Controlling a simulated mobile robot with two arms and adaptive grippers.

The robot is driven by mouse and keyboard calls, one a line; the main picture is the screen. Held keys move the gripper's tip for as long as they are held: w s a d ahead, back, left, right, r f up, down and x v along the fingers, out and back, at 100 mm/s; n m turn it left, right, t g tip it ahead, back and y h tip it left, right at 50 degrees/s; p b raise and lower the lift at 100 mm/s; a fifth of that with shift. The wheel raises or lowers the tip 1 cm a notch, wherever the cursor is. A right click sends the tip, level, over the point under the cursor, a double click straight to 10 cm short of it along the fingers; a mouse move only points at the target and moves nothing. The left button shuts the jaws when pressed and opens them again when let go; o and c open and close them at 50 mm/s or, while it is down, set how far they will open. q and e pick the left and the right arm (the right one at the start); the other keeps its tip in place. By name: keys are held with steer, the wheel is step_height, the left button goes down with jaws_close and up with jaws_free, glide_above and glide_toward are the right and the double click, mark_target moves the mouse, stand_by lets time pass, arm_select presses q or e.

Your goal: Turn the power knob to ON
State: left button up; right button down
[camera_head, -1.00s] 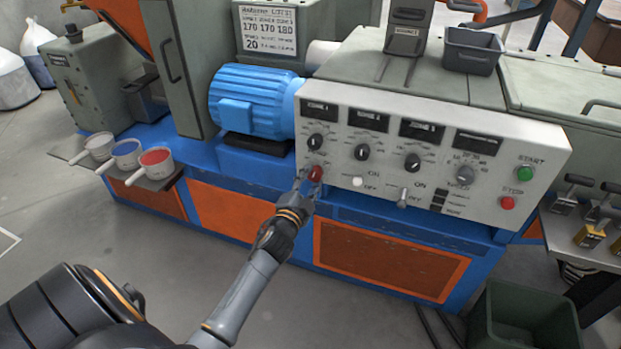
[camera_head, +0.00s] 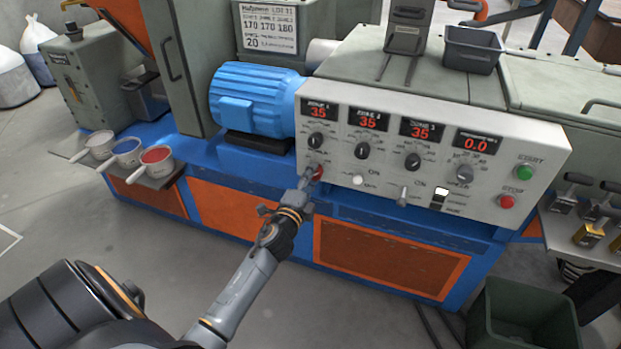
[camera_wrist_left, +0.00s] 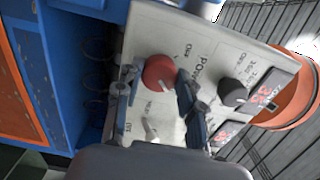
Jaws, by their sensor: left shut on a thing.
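The red power knob (camera_head: 317,172) sits at the lower left of the white control panel (camera_head: 350,195). In the left wrist view the knob (camera_wrist_left: 159,72) lies between my fingers, with part of the word "POWER" printed beside it. My left gripper (camera_head: 308,183) reaches up to the panel from below and is shut on the knob; its fingers also show in the wrist view (camera_wrist_left: 158,98). The fingers partly hide the knob and its markings in the head view, so its exact pointer position is hard to read. My right gripper is not in view.
Red displays (camera_head: 368,121) are lit, several reading 35 or 0.0. Black dials (camera_head: 413,161), a green START button (camera_head: 525,172), a red STOP button (camera_head: 507,202) and a toggle switch (camera_head: 403,196) share the panel. A blue motor (camera_head: 252,100) stands left of it.

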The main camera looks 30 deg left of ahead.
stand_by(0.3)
arm_select(q)
steer(key=o, duration=1.2)
steer(key=shift+c, duration=0.2)
steer(key=shift+s, duration=0.1)
steer(key=v, duration=1.2)
steer(key=shift+d, duration=0.1)
